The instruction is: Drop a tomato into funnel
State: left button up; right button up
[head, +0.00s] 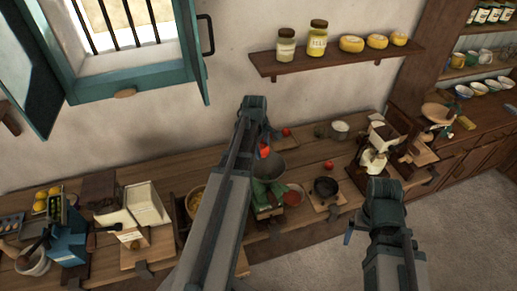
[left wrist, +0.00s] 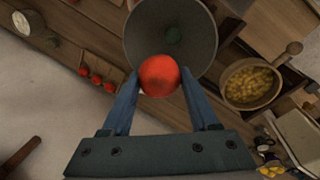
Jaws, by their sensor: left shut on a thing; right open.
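My left gripper (head: 260,141) is shut on a red tomato (left wrist: 159,78), which also shows in the head view (head: 265,150). The grey funnel (left wrist: 198,50) is a wide, round cone with a dark green patch at its centre. In the left wrist view the held tomato covers part of the funnel's near rim. In the head view the funnel (head: 270,169) sits above a green machine on the counter, just below the tomato. The tomato appears to be above the funnel; the exact gap cannot be told. My right gripper (head: 386,190) is open and empty, in front of the counter.
A bowl of yellow pieces (left wrist: 250,84) stands beside the funnel. A shelf (head: 330,64) hangs on the wall above.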

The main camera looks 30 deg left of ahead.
pick_arm(q)
jog(key=shift+f+b, duration=0.6)
jog(key=shift+f, duration=0.1)
notch_tip(320, 180, down, 4)
jog(key=b, duration=0.4)
jog(key=shift+f, duration=0.25)
jog(key=o, duration=1.5)
jog(key=shift+r, duration=0.15)
jog(key=r+p, duration=0.2)
jog(key=s+r+p, duration=0.1)
jog(key=r+p, duration=0.4)
jog(key=shift+s+a, duration=0.1)
jog(key=shift+s, duration=0.15)
